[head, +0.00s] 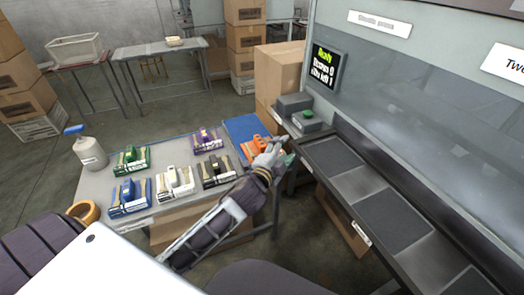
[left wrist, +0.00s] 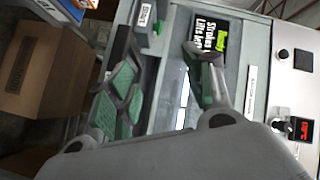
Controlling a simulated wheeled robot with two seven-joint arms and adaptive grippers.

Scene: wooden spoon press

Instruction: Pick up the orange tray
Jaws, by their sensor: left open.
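A small orange bit, perhaps the same tray, shows at the top left corner of the left wrist view. My left gripper (head: 282,152) is over the table's right edge, just right of the tray. Its green-padded fingers (left wrist: 165,88) are spread apart with nothing between them in the left wrist view. I cannot tell from the head view whether it touches the tray. My right gripper is not in view.
Green (head: 131,158), purple (head: 207,139), blue (head: 129,197), white (head: 175,182) and black (head: 216,169) trays share the table (head: 100,187). A white canister (head: 90,152) stands at its left. The press machine (head: 400,225) with a screen (head: 325,68) stands close at the right. Boxes (head: 278,72) stand behind.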

